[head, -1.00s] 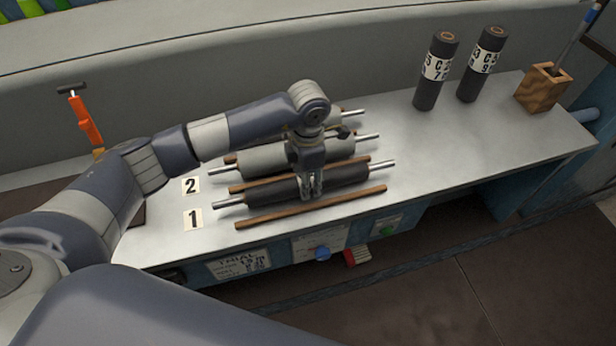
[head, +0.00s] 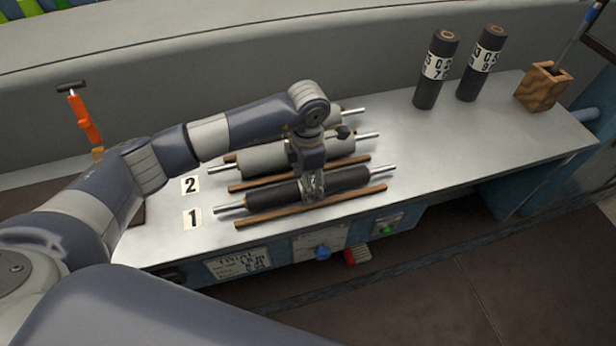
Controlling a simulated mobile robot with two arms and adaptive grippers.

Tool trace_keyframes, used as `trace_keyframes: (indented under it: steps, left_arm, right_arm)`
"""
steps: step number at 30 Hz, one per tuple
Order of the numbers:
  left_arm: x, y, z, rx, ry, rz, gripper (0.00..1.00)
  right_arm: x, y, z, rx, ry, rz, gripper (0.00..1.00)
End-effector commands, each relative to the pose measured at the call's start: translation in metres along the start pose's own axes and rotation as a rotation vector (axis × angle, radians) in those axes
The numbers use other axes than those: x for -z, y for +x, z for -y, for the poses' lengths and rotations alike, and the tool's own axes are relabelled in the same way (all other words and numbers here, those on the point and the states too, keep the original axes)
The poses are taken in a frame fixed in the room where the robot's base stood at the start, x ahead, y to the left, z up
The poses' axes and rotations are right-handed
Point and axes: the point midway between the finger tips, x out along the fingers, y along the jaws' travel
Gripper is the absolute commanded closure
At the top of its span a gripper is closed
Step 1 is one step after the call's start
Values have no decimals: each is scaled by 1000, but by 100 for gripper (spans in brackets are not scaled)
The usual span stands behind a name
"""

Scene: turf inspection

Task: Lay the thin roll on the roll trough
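The thin roll (head: 345,180) is dark with bright metal shaft ends. It lies level between two brown wooden rails, the front one (head: 270,217) beside the label 1; these look like the roll trough. Whether it fully rests there I cannot tell. My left gripper (head: 314,190) points down over the middle of the roll, its fingers around it and seemingly shut on it; the fingertips are partly unclear. My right gripper is not in view.
A thicker grey roll (head: 265,160) lies just behind, by the label 2 (head: 190,185), with another roll partly hidden behind my arm. Two dark upright rolls (head: 435,75) (head: 482,68) and a wooden holder (head: 542,86) stand at the back right. The bench right of the rails is clear.

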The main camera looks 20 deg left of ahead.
Motion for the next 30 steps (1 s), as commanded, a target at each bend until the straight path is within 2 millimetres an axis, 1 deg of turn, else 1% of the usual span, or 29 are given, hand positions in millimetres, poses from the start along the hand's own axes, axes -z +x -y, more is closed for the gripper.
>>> trace_keyframes:
  steps: [2, 5, 8, 15, 18, 21, 24, 30]
  left_arm:
    - [0, -4, 0, -1, 0, 1, 38]
    - [0, -15, -1, -3, -1, 2, 38]
    - [-1, -34, -1, -4, 1, 4, 38]
    - [-1, -87, -1, -4, 1, 5, 38]
    - [-1, -103, -1, -4, 0, 4, 38]
    - [-1, -114, -1, -4, 0, 3, 38]
    - [0, -120, 0, -2, 0, 3, 38]
    - [0, -123, 0, -1, 0, 2, 38]
  right_arm:
    - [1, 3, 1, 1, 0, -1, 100]
    - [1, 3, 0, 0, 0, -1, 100]
    - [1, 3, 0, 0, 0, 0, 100]
    - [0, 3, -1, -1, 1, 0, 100]
    - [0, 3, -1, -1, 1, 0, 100]
    - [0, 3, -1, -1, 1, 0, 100]
    - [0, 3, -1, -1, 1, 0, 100]
    - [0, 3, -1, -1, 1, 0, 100]
